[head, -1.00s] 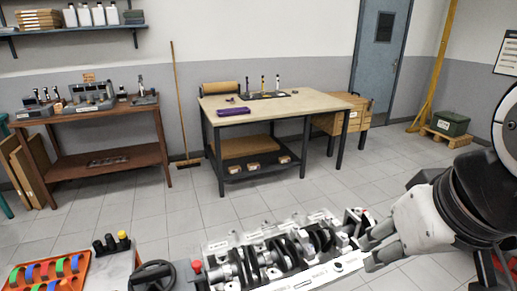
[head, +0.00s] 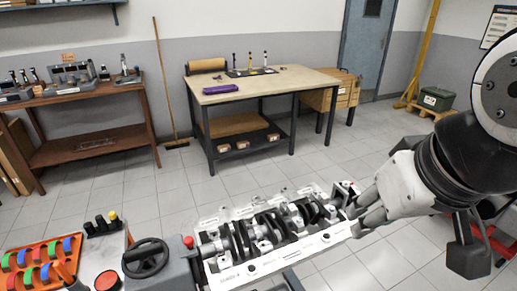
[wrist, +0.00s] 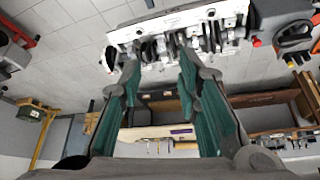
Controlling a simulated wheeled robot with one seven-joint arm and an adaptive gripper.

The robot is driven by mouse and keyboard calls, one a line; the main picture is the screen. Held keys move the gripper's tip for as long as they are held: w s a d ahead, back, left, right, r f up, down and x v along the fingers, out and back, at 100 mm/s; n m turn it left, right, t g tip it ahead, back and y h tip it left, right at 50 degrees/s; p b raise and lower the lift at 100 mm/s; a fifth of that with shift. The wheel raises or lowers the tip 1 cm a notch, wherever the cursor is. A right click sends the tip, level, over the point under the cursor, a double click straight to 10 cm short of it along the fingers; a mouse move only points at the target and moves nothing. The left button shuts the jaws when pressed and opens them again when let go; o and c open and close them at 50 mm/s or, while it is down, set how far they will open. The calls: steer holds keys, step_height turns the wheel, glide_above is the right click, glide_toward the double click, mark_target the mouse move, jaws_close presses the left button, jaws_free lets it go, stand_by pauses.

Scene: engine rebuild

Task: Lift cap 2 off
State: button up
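The white engine block (head: 278,262) lies at the lower middle of the head view, with the dark crankshaft (head: 262,232) and several bearing caps along it. The lettering is too small to tell which cap is cap 2. My gripper (head: 359,217) is at the right end of the block, seen from the side. In the wrist view my gripper (wrist: 157,62) has two teal-padded fingers spread wide with nothing between them. The block (wrist: 208,18) shows beyond the fingertips in that view. The fingertips appear close to the block, but contact cannot be told.
A black handwheel (head: 146,258) and red button (head: 189,242) stand left of the block. An orange tray (head: 20,262) with coloured rings is at the lower left. A workbench (head: 262,84) and a brown table (head: 90,142) stand farther back. Floor between is clear.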

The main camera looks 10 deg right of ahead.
steer(key=w+d+f+h, duration=0.2)
steer(key=w, duration=0.5)
steer(key=n+g+y, duration=0.1)
steer(key=n+y, duration=0.2)
steer(key=n, duration=0.1)
glide_toward(293, 207)
steer(key=x, duration=0.2)
steer(key=b+x, duration=0.1)
steer(key=x, duration=0.2)
steer(key=shift+d, duration=0.2)
steer(key=shift+a+b+x, duration=0.15)
steer(key=shift+b+x, duration=0.05)
steer(key=shift+x, duration=1.2)
steer(key=shift+a+b+x, duration=0.15)
steer(key=shift+x, duration=1.25)
steer(key=shift+c, duration=0.6)
steer(key=shift+r, duration=0.1)
jaws_close()
